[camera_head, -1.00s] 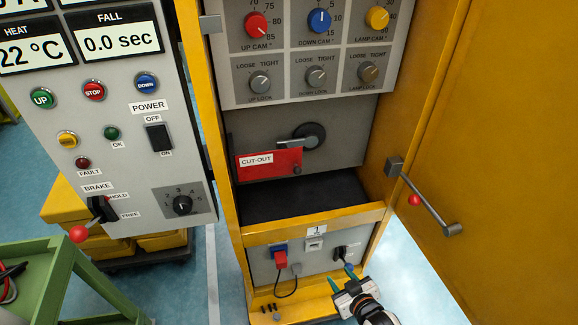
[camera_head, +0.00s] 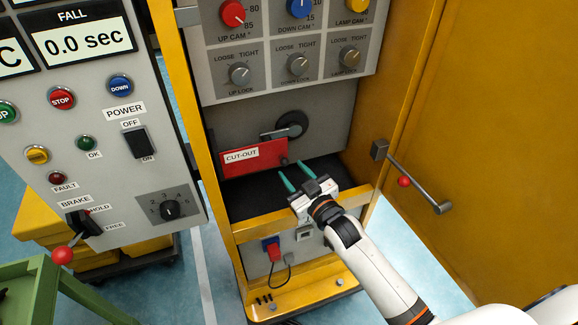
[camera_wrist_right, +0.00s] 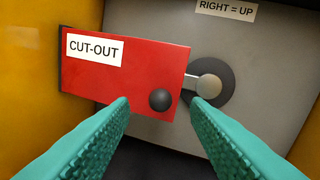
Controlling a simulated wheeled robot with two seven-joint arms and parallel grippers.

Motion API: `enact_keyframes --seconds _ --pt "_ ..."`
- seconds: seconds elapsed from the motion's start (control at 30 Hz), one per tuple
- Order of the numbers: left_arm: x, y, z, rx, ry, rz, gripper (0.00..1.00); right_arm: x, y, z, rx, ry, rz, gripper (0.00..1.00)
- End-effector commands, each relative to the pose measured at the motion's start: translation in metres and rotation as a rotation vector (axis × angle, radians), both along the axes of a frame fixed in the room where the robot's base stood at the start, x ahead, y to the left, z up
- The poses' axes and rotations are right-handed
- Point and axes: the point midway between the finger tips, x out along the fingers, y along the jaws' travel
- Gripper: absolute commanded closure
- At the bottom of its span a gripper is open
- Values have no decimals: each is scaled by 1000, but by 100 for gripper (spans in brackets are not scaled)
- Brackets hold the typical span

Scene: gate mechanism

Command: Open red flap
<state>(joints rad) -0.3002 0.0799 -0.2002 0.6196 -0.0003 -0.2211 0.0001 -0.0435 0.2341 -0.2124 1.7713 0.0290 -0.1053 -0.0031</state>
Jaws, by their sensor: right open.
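The red flap (camera_head: 254,156) with its CUT-OUT label is closed across the grey panel in the cabinet. It also fills the left half of the right wrist view (camera_wrist_right: 125,75). A black knob (camera_wrist_right: 160,99) sits near its lower right corner. Behind its right edge a metal lever on a dark round disc (camera_wrist_right: 212,82) shows partly. My right gripper (camera_head: 293,178) has green fingers, open and empty, just below and in front of the flap's right end. In the wrist view the fingers (camera_wrist_right: 158,115) spread below the knob, apparently without touching it. My left gripper is not in view.
A dark shelf (camera_head: 235,196) and yellow crossbar lie below the flap. A grey control panel (camera_head: 110,140) stands at the left, with a green cart (camera_head: 70,295) below.

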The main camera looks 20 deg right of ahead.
Motion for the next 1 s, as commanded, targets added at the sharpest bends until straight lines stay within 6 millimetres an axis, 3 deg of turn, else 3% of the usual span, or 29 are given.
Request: enact_keyframes --seconds 0.2,0.57,0.83,1.0 --pt "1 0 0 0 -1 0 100 24 5 0 0 1 -1 57" --pt "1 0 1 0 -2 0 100 28 6 -1 0 1 0 57" --pt "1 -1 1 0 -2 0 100 28 6 -1 0 1 0 100" --pt "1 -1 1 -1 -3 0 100 28 6 -1 0 1 0 100"
